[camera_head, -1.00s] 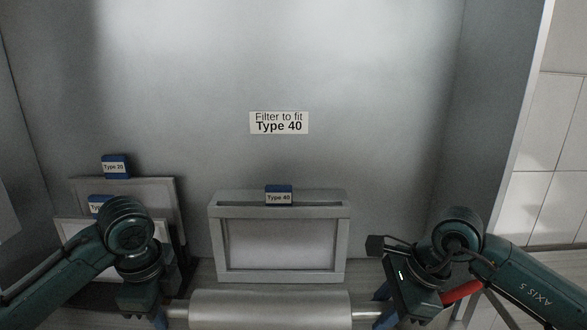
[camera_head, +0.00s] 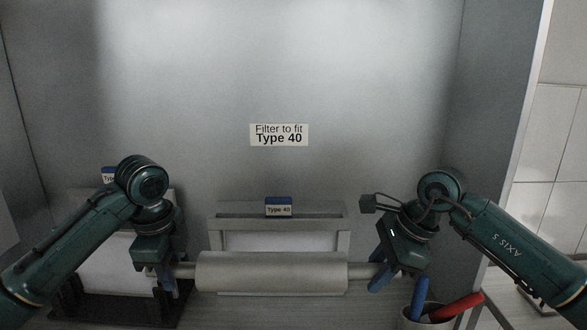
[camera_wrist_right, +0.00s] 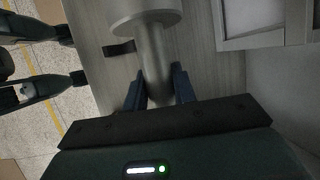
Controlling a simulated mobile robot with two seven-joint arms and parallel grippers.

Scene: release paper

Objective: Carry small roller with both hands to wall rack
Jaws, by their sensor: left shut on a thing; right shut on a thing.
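The small roller (camera_head: 270,272) is a pale grey cylinder with a thinner shaft at each end, held level across the lower middle of the head view. My left gripper (camera_head: 165,279) is shut on its left shaft end. My right gripper (camera_head: 380,274) is shut on its right shaft end. In the right wrist view the roller's shaft (camera_wrist_right: 153,50) runs between the blue fingers of my right gripper (camera_wrist_right: 159,88). I cannot make out a wall rack for the roller in these frames.
A grey framed filter with a blue "Type 40" tag (camera_head: 278,207) stands behind the roller. More frames (camera_head: 95,262) stand at the left behind my left arm. A cup (camera_head: 425,317) with red and blue markers stands at the lower right. The back wall bears a "Type 40" sign (camera_head: 279,135).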

